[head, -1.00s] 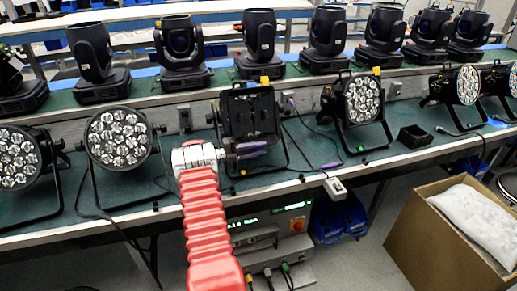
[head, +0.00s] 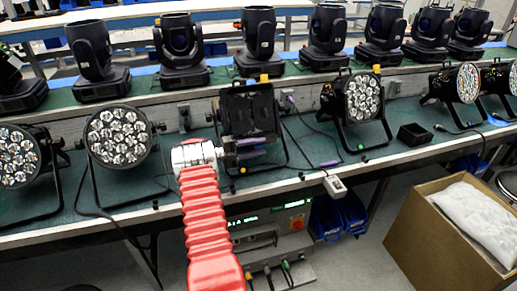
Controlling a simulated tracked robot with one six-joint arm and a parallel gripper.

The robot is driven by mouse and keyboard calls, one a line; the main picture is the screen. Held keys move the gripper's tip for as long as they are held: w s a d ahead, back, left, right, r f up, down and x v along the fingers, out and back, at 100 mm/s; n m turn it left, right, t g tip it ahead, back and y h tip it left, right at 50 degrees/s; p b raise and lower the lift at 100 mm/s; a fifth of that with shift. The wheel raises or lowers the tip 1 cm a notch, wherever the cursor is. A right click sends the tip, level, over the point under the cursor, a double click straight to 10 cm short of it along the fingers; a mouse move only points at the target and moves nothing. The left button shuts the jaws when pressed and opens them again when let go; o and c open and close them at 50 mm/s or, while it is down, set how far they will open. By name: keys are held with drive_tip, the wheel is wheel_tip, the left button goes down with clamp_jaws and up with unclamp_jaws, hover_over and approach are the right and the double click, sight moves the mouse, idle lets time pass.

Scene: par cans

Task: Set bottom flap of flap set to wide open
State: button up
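The flap set (head: 250,112) is a black square frame with dark flaps, standing on a stand on the green bench near the middle of the head view. Its bottom flap (head: 250,142) is at the lower edge, next to my gripper; its exact angle is too small to tell. My gripper (head: 240,154) is at the end of my red-sleeved arm, at the lower front of the flap set. Dark and purple finger parts show there. I cannot tell whether the fingers touch the flap or how far apart they are.
Par cans with round lens faces stand on both sides, one at left (head: 118,136) and one at right (head: 362,98). Cables lie on the green bench (head: 300,180). A small black box (head: 414,134) sits at right. A cardboard box (head: 430,240) stands on the floor.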

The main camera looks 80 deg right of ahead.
drive_tip(key=v, duration=1.3)
drive_tip(key=shift+w+a+f, duration=0.15)
drive_tip(key=shift+w, duration=0.15)
